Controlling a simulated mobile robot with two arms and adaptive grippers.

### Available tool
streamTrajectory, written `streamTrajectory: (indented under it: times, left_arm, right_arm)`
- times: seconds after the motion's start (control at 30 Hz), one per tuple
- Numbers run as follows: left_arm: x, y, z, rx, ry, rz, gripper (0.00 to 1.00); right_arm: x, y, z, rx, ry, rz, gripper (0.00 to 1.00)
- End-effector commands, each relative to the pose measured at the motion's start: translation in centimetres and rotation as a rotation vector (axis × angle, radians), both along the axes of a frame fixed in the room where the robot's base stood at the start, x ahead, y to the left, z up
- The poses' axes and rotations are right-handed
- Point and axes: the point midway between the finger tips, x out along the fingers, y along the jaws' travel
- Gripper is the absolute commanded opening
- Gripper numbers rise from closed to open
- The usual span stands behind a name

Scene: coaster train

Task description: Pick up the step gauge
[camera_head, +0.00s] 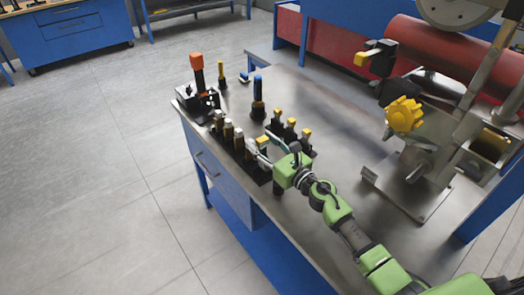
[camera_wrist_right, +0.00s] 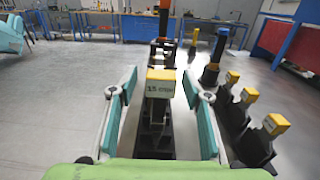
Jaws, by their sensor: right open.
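A yellow-topped block with a printed label, partly readable as "15", stands on a dark holder. I take it to be the step gauge (camera_wrist_right: 160,82). In the head view its yellow top (camera_head: 262,139) shows just beyond my right gripper (camera_head: 262,148). In the wrist view my right gripper (camera_wrist_right: 160,76) is open, with one teal-padded finger on each side of the block. I see gaps between the pads and the block. The lower part of the gauge merges with the dark holder behind it. My left gripper is not in the head view.
Several yellow-topped blocks (camera_wrist_right: 274,124) stand in a row close to the right finger. A blue-handled tool (camera_head: 258,96) and an orange-handled device (camera_head: 197,68) stand farther back on the metal table (camera_head: 318,110). A machine with a yellow knob (camera_head: 404,114) fills the right side.

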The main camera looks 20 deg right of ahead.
Motion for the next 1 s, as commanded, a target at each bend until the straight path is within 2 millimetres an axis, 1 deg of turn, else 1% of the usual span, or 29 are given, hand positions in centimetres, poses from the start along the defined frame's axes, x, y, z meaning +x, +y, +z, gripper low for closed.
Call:
streamTrajectory:
  times: [0.23, 0.27, 0.3, 0.37, 0.4, 0.43, 0.77, 0.87, 1.0]
  left_arm:
    - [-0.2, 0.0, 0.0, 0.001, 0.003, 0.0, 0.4]
    - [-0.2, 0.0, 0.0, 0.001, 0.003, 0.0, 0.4]
    - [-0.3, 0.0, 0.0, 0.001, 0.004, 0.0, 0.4]
    - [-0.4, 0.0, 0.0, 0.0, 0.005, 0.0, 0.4]
    - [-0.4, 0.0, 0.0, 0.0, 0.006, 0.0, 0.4]
    - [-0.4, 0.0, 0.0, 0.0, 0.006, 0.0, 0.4]
    - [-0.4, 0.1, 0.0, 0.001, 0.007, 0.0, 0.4]
    - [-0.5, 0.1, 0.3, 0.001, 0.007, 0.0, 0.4]
    - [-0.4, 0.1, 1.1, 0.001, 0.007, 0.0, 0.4]
  right_arm:
    - [0.2, 0.0, 0.0, -0.001, 0.0, 0.0, 0.44]
    - [0.2, 0.0, 0.0, -0.001, 0.0, 0.0, 0.39]
    - [0.2, 0.0, 0.0, -0.001, 0.0, 0.0, 0.29]
    - [0.2, 0.0, 0.0, -0.001, 0.0, 0.0, 0.13]
    - [0.2, 0.0, 0.0, -0.001, 0.0, 0.0, 0.03]
    - [0.2, 0.0, 0.0, -0.001, 0.0, -0.001, 0.0]
    - [0.2, 0.0, 0.2, 0.0, -0.002, -0.001, 0.0]
    - [0.2, 0.0, 0.7, -0.002, -0.003, -0.001, 0.0]
    - [0.2, -0.1, 2.2, -0.006, -0.004, -0.001, 0.0]
